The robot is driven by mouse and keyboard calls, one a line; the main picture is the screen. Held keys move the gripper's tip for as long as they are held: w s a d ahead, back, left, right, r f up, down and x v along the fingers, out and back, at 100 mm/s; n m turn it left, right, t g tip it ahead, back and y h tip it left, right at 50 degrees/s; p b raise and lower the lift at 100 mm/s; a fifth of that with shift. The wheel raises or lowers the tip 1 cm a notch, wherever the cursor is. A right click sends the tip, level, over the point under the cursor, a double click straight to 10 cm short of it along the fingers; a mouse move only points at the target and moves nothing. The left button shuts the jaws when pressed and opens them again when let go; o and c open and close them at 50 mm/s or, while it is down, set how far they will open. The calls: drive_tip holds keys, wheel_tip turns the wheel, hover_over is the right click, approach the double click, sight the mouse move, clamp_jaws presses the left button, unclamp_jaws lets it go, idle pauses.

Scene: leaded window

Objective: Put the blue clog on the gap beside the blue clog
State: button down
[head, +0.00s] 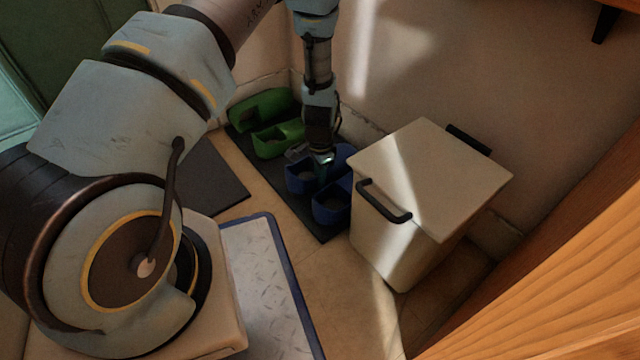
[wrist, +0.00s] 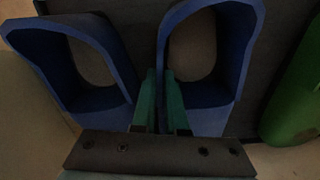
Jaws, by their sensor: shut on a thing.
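My gripper (head: 324,160) points down over the dark mat (head: 322,234) in the corner. In the wrist view its green fingers (wrist: 160,80) stand either side of the near wall of one blue clog (wrist: 242,45) and are shut on it. This held clog (head: 299,183) is on the green clogs' side and looks on or just above the mat; I cannot tell which. The other blue clog (head: 331,208) stands close beside it, towards the white bin, and shows at left in the wrist view (wrist: 65,72). The arm partly hides the held clog.
Green clogs (head: 278,139) stand at the mat's far left end; one edge shows in the wrist view (wrist: 298,100). A white lidded bin (head: 430,175) with black handles stands close on the right. Wall is behind the mat. Wooden furniture (head: 560,270) fills the lower right.

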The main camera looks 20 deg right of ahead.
drive_tip(key=shift+f, duration=0.25)
drive_tip(key=c, duration=1.2)
unclamp_jaws()
drive_tip(key=shift+c, duration=0.2)
wheel_tip(320, 180, up, 12)
drive_tip(key=p, duration=0.7)
drive_tip(key=shift+r, duration=0.1)
drive_tip(key=w+a+r+n, duration=0.4)
drive_tip(key=a+r, duration=0.4)
drive_tip(key=r, duration=0.2)
drive_tip(key=s+a+r+n, duration=0.4)
drive_tip(key=a+r+n, duration=0.1)
drive_tip(key=a+r, duration=0.4)
drive_tip(key=s+a+r+n+t, duration=0.1)
drive_tip(key=s+a+r+n, duration=0.3)
drive_tip(key=a+r, duration=0.5)
drive_tip(key=a+n, duration=0.2)
drive_tip(key=a, duration=0.1)
drive_tip(key=shift+s+a+n+t, duration=0.3)
drive_tip(key=shift+s, duration=0.05)
